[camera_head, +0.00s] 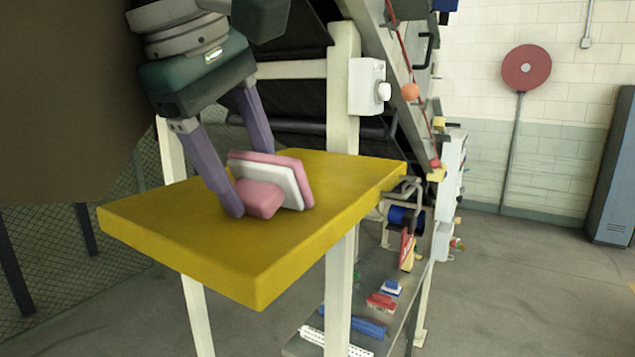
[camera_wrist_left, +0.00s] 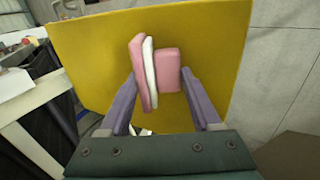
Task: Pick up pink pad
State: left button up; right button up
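The pink pad (camera_head: 289,174) stands on edge on the yellow table (camera_head: 165,228). It has a pink layer, a white layer and a smaller pink block on one face. My left gripper (camera_head: 250,186) reaches down from above with its purple fingers apart, one on the block side and one behind the pink layer. In the left wrist view the pad (camera_wrist_left: 150,75) lies between the fingertips (camera_wrist_left: 160,80), close to both. A narrow gap seems to show beside the block; firm contact cannot be made out. My right gripper is in neither view.
A white post and frame (camera_head: 341,90) with a white box (camera_head: 367,86) rise just behind the table. A lower shelf (camera_head: 375,310) holds small coloured items. The table top around the pad is bare. A red disc on a pole (camera_head: 526,68) stands by the far wall.

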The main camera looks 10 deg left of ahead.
aim_at(249, 187)
pick_arm(q)
grip_shut()
notch_tip(249, 187, up, 10)
jog(key=p, duration=0.5)
